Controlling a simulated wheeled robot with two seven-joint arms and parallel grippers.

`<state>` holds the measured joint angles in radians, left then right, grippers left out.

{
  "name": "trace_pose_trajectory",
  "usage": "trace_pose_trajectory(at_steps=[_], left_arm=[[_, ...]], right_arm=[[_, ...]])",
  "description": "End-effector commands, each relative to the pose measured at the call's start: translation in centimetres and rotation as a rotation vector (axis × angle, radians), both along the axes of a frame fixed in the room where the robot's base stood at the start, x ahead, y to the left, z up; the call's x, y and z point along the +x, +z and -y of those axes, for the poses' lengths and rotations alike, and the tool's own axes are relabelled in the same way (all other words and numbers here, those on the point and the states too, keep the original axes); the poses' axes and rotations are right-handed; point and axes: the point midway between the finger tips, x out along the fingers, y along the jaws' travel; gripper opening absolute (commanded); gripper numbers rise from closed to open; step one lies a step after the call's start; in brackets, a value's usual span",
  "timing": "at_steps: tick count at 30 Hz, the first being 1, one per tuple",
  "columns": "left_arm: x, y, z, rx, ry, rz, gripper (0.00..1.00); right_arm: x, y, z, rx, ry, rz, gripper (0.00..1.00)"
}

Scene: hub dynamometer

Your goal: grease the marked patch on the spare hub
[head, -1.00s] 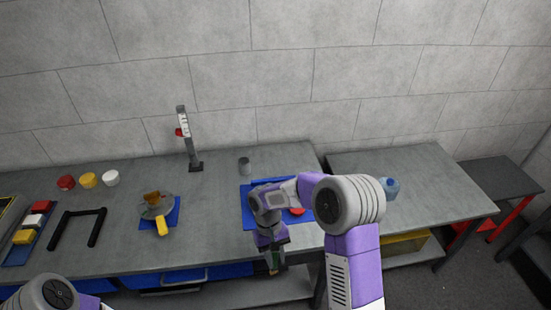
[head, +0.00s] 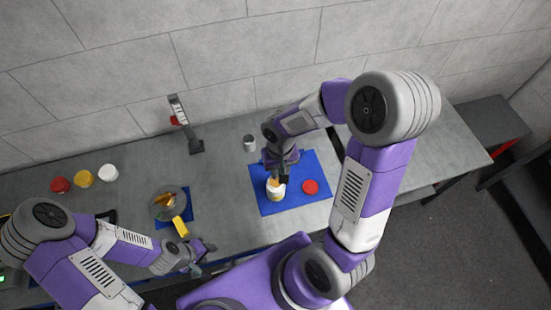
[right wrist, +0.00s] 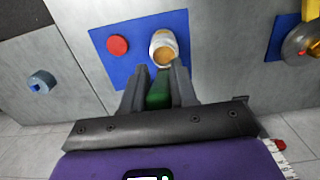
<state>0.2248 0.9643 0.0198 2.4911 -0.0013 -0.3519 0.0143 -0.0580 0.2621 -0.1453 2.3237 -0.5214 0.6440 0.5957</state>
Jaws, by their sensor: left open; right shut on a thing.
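A round grey metal part (head: 168,203), which looks like the spare hub, lies on a small blue mat at the left, with a brownish patch and a yellow piece on it. It also shows in the right wrist view (right wrist: 300,42). An open white jar (head: 276,190) of tan grease stands on the larger blue mat (head: 262,203). My right gripper (head: 282,174) is just above the jar, shut on a green-handled tool (right wrist: 158,92). The tool points at the jar; I cannot tell if its tip is inside. My left gripper (head: 207,250) is open and empty near the bench's front edge.
A red lid (head: 310,187) lies right of the jar. A grey cup (head: 249,143) and an upright scale stand (head: 184,124) are behind. Red (head: 60,184), yellow (head: 83,178) and white (head: 108,172) caps stand at the left. The bench between the two mats is clear.

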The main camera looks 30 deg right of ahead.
Motion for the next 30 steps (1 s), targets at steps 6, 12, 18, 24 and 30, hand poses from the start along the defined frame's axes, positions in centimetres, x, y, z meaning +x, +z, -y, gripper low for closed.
trace_pose_trajectory(at_steps=[6, 12, 18, 24, 30], left_arm=[[0.0, -1.7, 0.0, 0.0, 0.001, -0.001, 0.43], [0.0, -3.4, 0.0, 0.0, 0.0, 0.0, 0.43], [0.0, -4.4, 0.0, 0.0, 0.0, 0.0, 0.43], [0.0, -4.4, 0.0, 0.0, 0.0, 0.0, 0.43], [0.0, -4.4, 0.0, 0.0, 0.0, 0.0, 0.43]], right_arm=[[0.0, -2.1, 0.0, 0.0, 0.001, -0.002, 0.0], [0.0, -4.3, 0.0, 0.0, 0.002, -0.002, 0.0], [0.0, -5.6, 0.0, 0.0, 0.002, -0.002, 0.0], [0.0, -5.7, 0.0, 0.0, 0.002, -0.001, 0.0], [0.0, -5.6, 0.0, 0.0, 0.002, -0.001, 0.0]])
